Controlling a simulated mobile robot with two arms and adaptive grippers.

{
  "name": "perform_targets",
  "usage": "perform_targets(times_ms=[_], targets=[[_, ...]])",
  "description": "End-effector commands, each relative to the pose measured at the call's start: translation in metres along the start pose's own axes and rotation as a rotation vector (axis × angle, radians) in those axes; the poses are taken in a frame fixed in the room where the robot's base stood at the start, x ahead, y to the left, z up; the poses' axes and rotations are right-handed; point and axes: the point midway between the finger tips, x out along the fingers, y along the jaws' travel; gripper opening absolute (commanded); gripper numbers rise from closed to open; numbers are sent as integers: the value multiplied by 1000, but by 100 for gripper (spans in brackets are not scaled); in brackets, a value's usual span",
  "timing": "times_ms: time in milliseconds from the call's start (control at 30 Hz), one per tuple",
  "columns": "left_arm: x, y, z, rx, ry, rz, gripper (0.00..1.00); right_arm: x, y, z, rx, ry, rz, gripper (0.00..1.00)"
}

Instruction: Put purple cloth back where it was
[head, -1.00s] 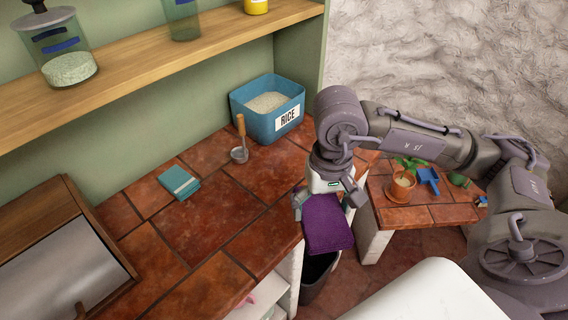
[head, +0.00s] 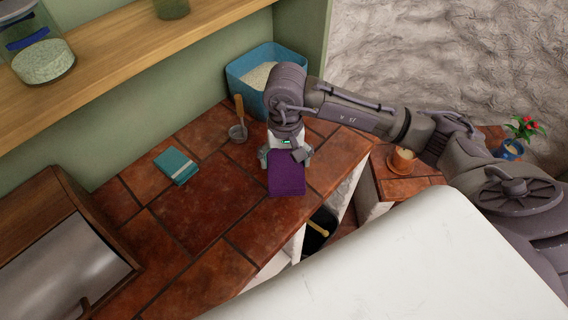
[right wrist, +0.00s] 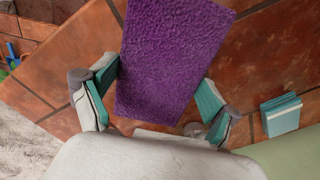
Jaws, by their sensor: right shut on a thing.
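The purple cloth (head: 287,174) is a folded rectangle at the front part of the tiled counter (head: 205,195). My right gripper (head: 285,156) is shut on it from above and behind. In the right wrist view the cloth (right wrist: 170,55) lies between the two teal-padded fingers (right wrist: 158,98), over the tiles. I cannot tell whether the cloth touches the counter or hangs just above it. My left gripper does not show.
A scoop with a wooden handle (head: 239,118) and the blue rice bin (head: 247,88) stand behind. A brown bread box (head: 50,235) is at the left. A dark bin (head: 321,228) stands below the counter edge.

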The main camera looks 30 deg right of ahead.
Motion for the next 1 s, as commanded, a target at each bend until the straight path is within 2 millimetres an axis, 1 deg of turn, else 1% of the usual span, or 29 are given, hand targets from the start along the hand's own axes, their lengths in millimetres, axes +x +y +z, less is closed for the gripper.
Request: perform_targets(times_ms=[100, 300, 400, 633, 800, 833, 867, 900, 1000], targets=[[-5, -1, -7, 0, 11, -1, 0, 6, -3, -1, 1, -4, 2, 55], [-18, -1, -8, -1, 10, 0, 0, 34, -3, 0, 0, -5, 2, 55], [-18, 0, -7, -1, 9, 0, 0, 42, -3, -1, 0, -1, 1, 55], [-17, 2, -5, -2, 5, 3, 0, 43, -3, -2, -1, 1, 0, 55], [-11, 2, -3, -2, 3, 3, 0, 47, -3, -2, -1, 1, 0, 55], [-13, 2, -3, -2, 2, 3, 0, 46, -3, -2, -1, 1, 0, 93], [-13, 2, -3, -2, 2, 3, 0, 46, -3, -2, -1, 1, 0, 98], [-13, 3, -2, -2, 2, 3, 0, 45, -3, -2, -1, 1, 0, 100], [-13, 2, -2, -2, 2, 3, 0, 45, -3, -2, -1, 0, 0, 100]])
